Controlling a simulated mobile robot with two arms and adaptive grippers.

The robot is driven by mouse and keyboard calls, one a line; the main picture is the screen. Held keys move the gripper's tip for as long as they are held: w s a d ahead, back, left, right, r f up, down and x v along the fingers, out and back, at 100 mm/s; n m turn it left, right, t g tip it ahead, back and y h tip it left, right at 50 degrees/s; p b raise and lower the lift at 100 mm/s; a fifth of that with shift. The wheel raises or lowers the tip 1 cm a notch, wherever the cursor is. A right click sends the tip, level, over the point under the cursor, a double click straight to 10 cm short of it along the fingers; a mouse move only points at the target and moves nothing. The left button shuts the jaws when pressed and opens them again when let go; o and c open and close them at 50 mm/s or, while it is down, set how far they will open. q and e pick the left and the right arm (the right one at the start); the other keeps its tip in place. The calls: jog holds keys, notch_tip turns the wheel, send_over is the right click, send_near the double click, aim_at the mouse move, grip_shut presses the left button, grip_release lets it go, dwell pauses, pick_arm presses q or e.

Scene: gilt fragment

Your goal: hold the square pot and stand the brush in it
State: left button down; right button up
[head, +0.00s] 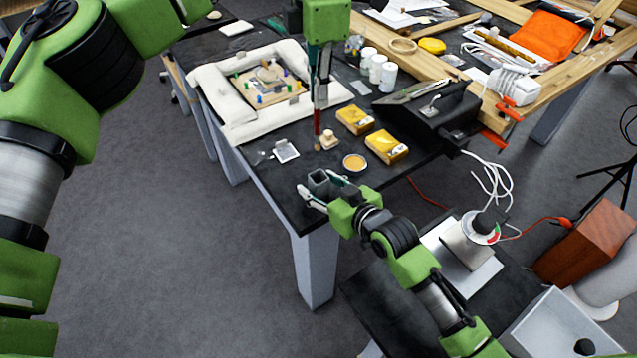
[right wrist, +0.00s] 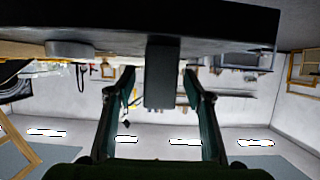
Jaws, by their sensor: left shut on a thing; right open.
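The square pot (head: 318,178) is small, dark grey and open at the top. It stands at the front corner of the black table. My right gripper (head: 323,190) is open, with a finger on either side of the pot. In the right wrist view, which is upside down, the pot (right wrist: 162,75) lies between the fingertips (right wrist: 157,88), with gaps visible. My left gripper (head: 319,98) points down over the table, shut on the brush (head: 317,123). The brush's red part hangs below the fingers; its upper part is hidden. It is behind the pot and apart from it.
A wooden knob-like piece (head: 328,140) is close to the brush. A round tin (head: 355,162) and yellow boxes (head: 386,146) lie to the right. A padded white frame (head: 235,115) holds a gilt fragment at left. The table's front edge is close to the pot.

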jog(key=shift+w+a+f, duration=0.15)
jog(key=shift+w+a, duration=0.05)
jog(key=shift+w, duration=0.1)
jog(key=c, duration=1.2)
pick_arm(q)
notch_tip(320, 180, down, 7)
jog(key=shift+d+r, duration=0.15)
jog(key=shift+r, duration=0.05)
